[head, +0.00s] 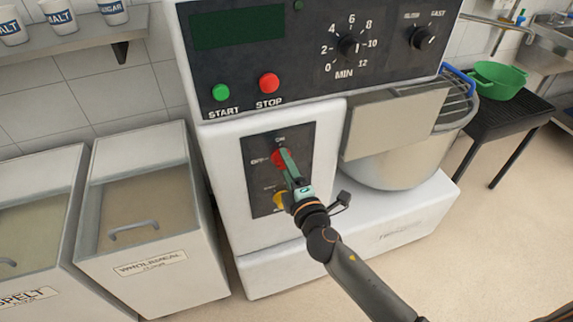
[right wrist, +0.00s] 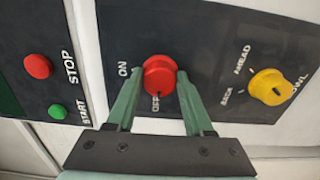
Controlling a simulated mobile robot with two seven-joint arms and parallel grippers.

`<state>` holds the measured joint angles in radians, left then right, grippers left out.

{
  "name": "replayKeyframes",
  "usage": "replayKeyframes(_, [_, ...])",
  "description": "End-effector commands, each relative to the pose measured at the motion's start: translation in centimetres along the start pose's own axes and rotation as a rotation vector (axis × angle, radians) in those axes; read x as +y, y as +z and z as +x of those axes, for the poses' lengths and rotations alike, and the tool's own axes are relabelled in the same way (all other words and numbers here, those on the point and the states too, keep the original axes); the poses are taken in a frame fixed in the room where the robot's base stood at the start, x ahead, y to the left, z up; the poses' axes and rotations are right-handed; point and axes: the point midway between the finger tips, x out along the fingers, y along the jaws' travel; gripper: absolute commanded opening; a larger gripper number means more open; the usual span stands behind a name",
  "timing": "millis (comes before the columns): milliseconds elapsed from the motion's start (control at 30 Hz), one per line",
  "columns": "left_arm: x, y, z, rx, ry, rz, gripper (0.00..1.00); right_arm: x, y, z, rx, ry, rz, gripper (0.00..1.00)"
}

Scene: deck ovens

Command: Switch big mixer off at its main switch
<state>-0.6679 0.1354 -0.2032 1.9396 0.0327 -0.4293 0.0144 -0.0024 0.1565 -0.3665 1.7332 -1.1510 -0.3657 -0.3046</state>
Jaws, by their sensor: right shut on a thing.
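The big mixer (head: 390,125) stands in front of me with its main switch, a red round knob (head: 277,158), on a dark plate low on its white front. ON is printed above the knob and OFF to its left. In the right wrist view the red knob (right wrist: 159,72) sits between two green fingers, with ON to its left and OFF below it. My right gripper (right wrist: 161,82) is shut on the knob from both sides. I cannot tell which label the knob points to. My left gripper is not in view.
A yellow bowl knob (right wrist: 269,87) is beside the red one. Green START (head: 221,92) and red STOP (head: 269,83) buttons are above, under the timer dial (head: 348,46). Flour bins (head: 150,210) stand at left. A green bowl (head: 498,80) is on a black table at right.

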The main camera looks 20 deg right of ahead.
Motion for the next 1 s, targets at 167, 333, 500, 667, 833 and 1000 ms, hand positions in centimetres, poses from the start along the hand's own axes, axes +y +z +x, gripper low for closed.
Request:
replayKeyframes(167, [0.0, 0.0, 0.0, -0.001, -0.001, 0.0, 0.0, 0.2, 0.0, 0.1, 0.0, 0.005, -0.006, 0.0])
replayKeyframes(333, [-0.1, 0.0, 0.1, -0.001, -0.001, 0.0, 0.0, 0.2, 0.0, 0.1, 0.0, 0.005, -0.006, 0.54])
replayKeyframes(500, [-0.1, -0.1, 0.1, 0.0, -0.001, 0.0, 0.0, 0.1, 0.0, 0.1, 0.0, 0.004, -0.004, 0.73])
replayKeyframes(667, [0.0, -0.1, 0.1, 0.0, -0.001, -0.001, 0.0, 0.1, 0.0, 0.0, 0.0, 0.002, -0.003, 0.82])
replayKeyframes(833, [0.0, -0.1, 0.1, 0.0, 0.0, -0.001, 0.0, 0.0, 0.0, -0.1, 0.0, 0.001, -0.003, 0.82])
replayKeyframes(1000, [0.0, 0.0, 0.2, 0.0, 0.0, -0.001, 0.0, -0.1, 0.0, -1.3, 0.0, -0.001, -0.002, 0.82])
